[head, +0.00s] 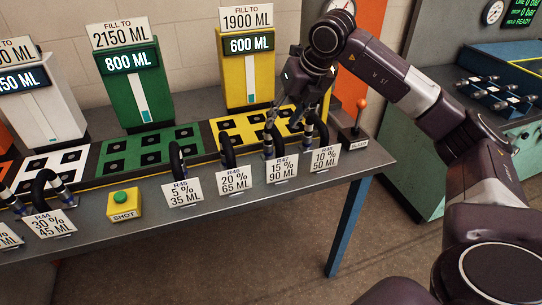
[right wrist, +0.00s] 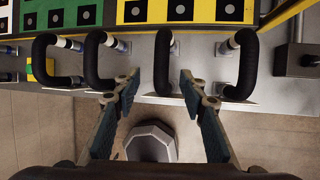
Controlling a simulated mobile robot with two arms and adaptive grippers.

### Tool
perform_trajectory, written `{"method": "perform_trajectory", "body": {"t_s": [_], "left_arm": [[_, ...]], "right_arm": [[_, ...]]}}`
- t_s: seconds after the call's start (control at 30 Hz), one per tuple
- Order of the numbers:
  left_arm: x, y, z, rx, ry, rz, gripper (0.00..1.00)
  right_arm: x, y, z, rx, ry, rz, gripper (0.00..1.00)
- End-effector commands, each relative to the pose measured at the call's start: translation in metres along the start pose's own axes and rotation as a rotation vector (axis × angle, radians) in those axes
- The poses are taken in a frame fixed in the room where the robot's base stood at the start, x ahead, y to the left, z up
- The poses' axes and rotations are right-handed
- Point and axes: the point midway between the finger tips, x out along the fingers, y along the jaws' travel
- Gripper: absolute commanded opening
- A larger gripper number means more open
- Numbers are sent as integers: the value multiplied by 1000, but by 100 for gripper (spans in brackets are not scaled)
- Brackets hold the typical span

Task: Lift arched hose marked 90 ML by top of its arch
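The black arched hose marked 90 ML (head: 267,144) stands on the near side of the bench behind its R47 label (head: 282,169). In the right wrist view it is the third hose from the left (right wrist: 162,62). My right gripper (head: 287,118) is above the hose, pointing down, partly hiding it in the head view. In the right wrist view its two fingers (right wrist: 159,76) are spread, one on each side of the arch, with nothing held. My left gripper is not in view.
The 65 ML hose (head: 227,151) stands close on the left and the 50 ML hose (head: 320,130) on the right. The 35 ML hose (head: 176,157) is further left. A lever box (head: 354,137) is at the bench's right end. Tall yellow (head: 247,75) and green (head: 133,95) dispensers stand behind.

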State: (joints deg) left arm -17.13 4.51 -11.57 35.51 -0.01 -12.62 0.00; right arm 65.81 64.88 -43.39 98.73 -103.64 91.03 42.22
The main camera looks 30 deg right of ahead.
Motion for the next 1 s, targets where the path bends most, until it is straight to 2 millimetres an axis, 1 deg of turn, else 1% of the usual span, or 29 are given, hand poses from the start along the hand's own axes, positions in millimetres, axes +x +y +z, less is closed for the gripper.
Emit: {"method": "perform_trajectory", "body": {"t_s": [0.07, 0.27, 0.43, 0.53, 0.67, 0.87, 1.0], "left_arm": [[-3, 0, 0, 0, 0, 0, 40], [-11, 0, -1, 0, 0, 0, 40], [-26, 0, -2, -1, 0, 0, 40], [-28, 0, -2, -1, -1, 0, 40], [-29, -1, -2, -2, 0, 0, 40], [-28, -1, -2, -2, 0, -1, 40], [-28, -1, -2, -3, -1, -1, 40]], "right_arm": [[5, -4, 0, 4, 3, -13, 39], [27, -2, 2, 3, 4, -10, 39], [51, -2, 9, 2, 5, -9, 39], [66, -2, 8, 2, 4, -8, 39], [74, -3, 8, 1, 0, -8, 39], [75, -3, 8, 1, 0, -7, 39], [75, -3, 8, 1, 0, -7, 23]]}}
